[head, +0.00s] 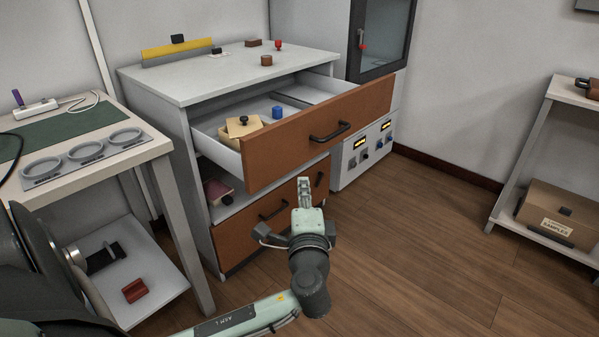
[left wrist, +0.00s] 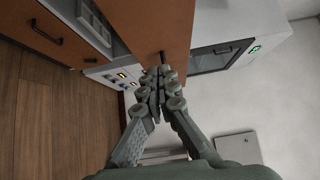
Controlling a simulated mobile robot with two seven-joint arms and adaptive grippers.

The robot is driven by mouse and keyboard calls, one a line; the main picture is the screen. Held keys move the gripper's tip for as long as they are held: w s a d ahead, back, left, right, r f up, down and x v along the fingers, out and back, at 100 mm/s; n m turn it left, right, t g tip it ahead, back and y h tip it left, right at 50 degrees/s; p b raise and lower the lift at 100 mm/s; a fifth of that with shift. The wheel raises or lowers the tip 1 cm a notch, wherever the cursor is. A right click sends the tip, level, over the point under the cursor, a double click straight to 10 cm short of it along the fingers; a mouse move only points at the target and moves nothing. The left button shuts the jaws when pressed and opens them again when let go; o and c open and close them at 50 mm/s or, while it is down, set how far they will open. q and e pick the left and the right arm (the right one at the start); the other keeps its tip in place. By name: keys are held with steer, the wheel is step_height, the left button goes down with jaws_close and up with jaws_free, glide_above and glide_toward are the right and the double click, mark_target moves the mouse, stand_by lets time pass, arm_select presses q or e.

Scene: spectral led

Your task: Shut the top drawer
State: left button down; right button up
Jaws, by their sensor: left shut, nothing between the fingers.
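The top drawer (head: 285,145) of the white cabinet is pulled well out, with a brown wooden front and a dark bar handle (head: 330,132). Inside it are a tan box (head: 240,128) and a small blue item (head: 277,112). My left gripper (head: 304,182) is shut and empty, in front of the cabinet and below the drawer handle in the head view. In the left wrist view its closed fingertips (left wrist: 163,72) point at the brown drawer front (left wrist: 155,30); I cannot tell whether they touch it. My right gripper is not in view.
A lower drawer (head: 270,212) with a bar handle is under an open shelf space. A side table (head: 100,150) with a green mat stands at the left. A shelf unit (head: 540,225) with a cardboard box (head: 556,212) stands at the right. The wooden floor between is clear.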

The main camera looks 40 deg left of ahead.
arm_select(q)
glide_toward(288, 149)
steer(key=w, duration=0.4)
steer(key=a, duration=0.2)
steer(key=shift+w+a, duration=0.25)
steer(key=shift+a, duration=0.6)
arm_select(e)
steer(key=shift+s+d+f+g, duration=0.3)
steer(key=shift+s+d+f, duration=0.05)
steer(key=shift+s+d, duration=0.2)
